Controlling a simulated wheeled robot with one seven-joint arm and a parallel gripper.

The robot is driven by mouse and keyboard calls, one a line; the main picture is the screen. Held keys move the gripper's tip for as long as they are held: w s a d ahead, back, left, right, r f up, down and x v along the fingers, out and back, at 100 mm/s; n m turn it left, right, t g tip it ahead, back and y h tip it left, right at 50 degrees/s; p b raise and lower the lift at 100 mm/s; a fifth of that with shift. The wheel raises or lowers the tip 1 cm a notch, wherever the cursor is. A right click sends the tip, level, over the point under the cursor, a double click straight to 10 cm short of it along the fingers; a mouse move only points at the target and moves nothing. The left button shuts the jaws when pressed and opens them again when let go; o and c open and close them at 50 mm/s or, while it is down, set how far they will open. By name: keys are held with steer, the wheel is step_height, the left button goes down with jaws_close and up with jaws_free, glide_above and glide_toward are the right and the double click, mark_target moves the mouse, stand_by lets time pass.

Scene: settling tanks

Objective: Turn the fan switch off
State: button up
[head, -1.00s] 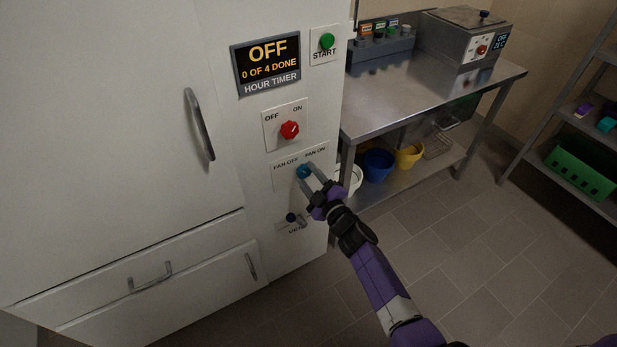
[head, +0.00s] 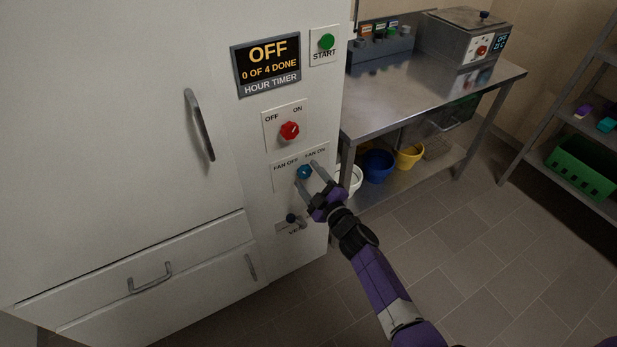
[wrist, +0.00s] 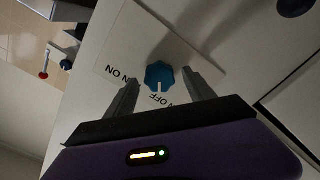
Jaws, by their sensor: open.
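The fan switch is a blue knob (head: 304,172) on a white plate (head: 283,183) labelled FAN OFF and FAN ON, on the cabinet's front panel. My gripper (head: 308,174) is open in front of it, with one finger on each side of the knob. In the wrist view, the knob (wrist: 159,74) sits between the two spread fingers (wrist: 158,80), with gaps visible on both sides. Its white mark points towards the OFF lettering. The word FAN is partly hidden by a finger.
Above the fan plate are a red OFF/ON knob (head: 289,131), a timer display (head: 267,65) reading OFF, and a green START button (head: 326,42). A steel table (head: 440,85) stands right; the floor there is clear.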

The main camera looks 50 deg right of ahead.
steer(key=v, duration=0.7)
steer(key=shift+s, duration=0.25)
steer(key=s+a+r+m+h, duration=0.1)
steer(key=s+a+r+m, duration=0.1)
steer(key=s+r+m, duration=0.3)
steer(key=s+a+r+g+y, duration=0.1)
steer(key=s+a+r+y, duration=0.2)
steer(key=s+a, duration=0.7)
steer(key=s+a+r+m+g+y, duration=0.1)
steer(key=s+a+r+y, duration=0.2)
steer(key=s+a+r, duration=0.5)
steer(key=s+a, duration=0.2)
steer(key=s, duration=0.7)
steer(key=shift+a+m+g, duration=0.3)
steer(key=shift+a, duration=0.05)
